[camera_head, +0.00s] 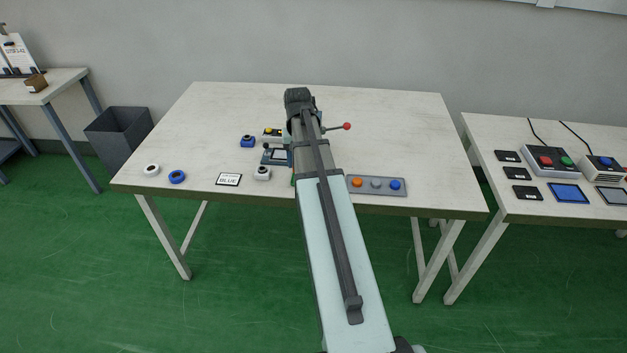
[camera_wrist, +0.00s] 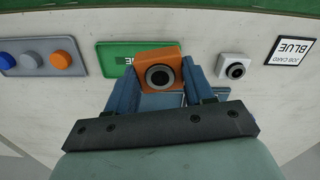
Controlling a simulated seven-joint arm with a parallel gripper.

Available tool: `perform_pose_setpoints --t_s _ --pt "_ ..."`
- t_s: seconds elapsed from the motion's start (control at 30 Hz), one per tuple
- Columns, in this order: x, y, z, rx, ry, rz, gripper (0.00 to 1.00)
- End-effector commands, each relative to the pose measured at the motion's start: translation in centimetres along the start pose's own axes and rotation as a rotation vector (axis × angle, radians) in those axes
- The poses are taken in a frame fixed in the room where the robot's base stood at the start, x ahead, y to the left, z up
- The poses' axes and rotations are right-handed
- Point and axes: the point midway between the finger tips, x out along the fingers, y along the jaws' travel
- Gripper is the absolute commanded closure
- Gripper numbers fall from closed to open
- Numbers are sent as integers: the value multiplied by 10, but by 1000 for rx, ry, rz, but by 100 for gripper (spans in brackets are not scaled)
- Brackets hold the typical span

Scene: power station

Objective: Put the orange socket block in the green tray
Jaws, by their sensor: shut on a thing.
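The orange socket block (camera_wrist: 143,64) is in the wrist view, held between the two blue fingers of my gripper (camera_wrist: 160,80), with its round dark socket facing the camera. The green tray (camera_wrist: 112,62), with a partly covered white label, lies on the table behind the block in this view. The block overlaps the tray's right part in the picture; the height between them is hard to judge. In the head view my arm hides the block, the fingers and nearly all of the tray.
A white socket block (camera_wrist: 234,67) and a BLUE job card (camera_wrist: 290,50) lie right of the tray in the wrist view. A grey button panel (camera_wrist: 40,66) lies left. In the head view, a blue block (camera_head: 247,141) and red-knobbed lever (camera_head: 346,126) stand farther back.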

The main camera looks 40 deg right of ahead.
Motion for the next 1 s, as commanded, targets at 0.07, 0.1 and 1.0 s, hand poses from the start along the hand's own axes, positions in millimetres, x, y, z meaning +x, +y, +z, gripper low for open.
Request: perform_pose_setpoints --t_s 0.07,0.1,1.0 --pt "-8 18 -13 48 0 0 79" --pt "-11 26 -17 71 0 0 79" --pt "44 45 -28 200 0 0 79"
